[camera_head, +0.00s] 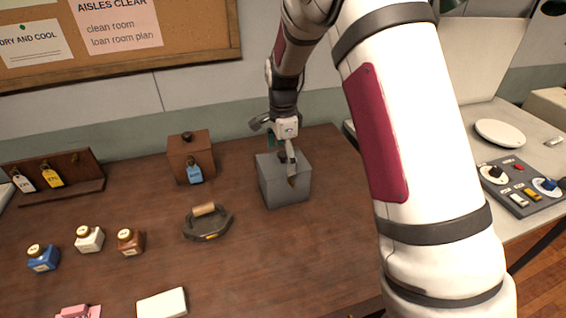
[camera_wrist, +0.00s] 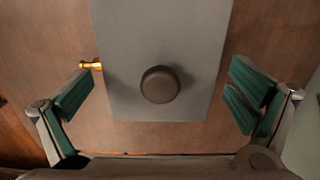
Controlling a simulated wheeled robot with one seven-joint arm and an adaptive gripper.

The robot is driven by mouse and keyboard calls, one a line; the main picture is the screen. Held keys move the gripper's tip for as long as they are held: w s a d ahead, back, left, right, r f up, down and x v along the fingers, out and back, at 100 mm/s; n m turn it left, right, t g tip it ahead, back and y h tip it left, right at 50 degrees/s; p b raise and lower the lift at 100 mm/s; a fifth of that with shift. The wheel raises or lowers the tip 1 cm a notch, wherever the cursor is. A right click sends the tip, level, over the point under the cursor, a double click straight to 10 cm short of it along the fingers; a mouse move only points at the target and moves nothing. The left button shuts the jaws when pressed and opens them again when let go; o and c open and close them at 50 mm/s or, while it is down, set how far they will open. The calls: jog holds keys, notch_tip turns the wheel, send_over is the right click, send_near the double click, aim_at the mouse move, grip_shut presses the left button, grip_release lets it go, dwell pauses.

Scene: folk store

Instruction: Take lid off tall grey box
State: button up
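The tall grey box (camera_head: 285,188) stands on the brown table, to the right of its middle. Its flat grey top shows in the wrist view (camera_wrist: 160,30), with a round dark knob (camera_wrist: 160,85) on it. A small brass piece (camera_wrist: 92,66) sticks out at the box's left edge in the wrist view. My gripper (camera_head: 282,158) is over the box. In the wrist view its green-padded fingers (camera_wrist: 160,100) are wide apart, one on each side of the knob and touching nothing that I can see. In the head view the gripper partly hides the knob.
A brown wooden box (camera_head: 190,155) with a blue tag stands to the left. A dark object with a wooden handle (camera_head: 207,222) lies in front of it. Several small bottles (camera_head: 90,238) stand farther left. A control panel (camera_head: 520,187) lies on the right-hand table.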

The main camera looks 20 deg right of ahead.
jog(key=c, duration=1.6)
jog(key=shift+s+f, duration=0.1)
jog(key=shift+c, duration=0.2)
